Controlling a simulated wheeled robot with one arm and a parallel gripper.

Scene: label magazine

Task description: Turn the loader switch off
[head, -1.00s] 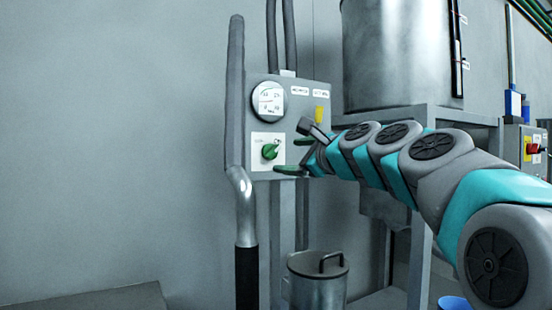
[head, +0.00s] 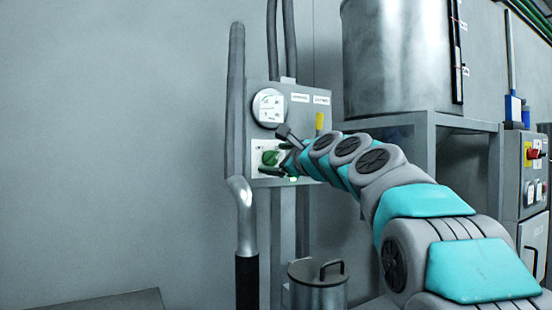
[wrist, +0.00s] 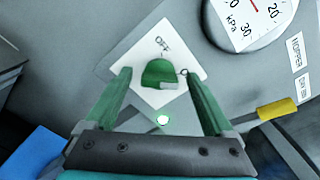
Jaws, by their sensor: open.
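The loader switch is a green rotary knob (wrist: 160,75) on a white square plate (wrist: 190,62) marked "OFF" at one corner. In the head view the knob (head: 270,157) is on the grey control box (head: 312,117), below the round gauge. My gripper (wrist: 155,75) is open, with one green finger on each side of the knob in the wrist view. The fingers seem apart from the knob; whether they touch it I cannot tell. In the head view my gripper (head: 279,156) is at the knob and partly covers it.
A pressure gauge (wrist: 242,18) is just beside the plate. A yellow part (wrist: 277,109) juts from the box. A grey vertical pipe (head: 236,110) runs along the box's left side. A metal hopper (head: 396,55) stands to the right, and a lidded can (head: 318,288) below.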

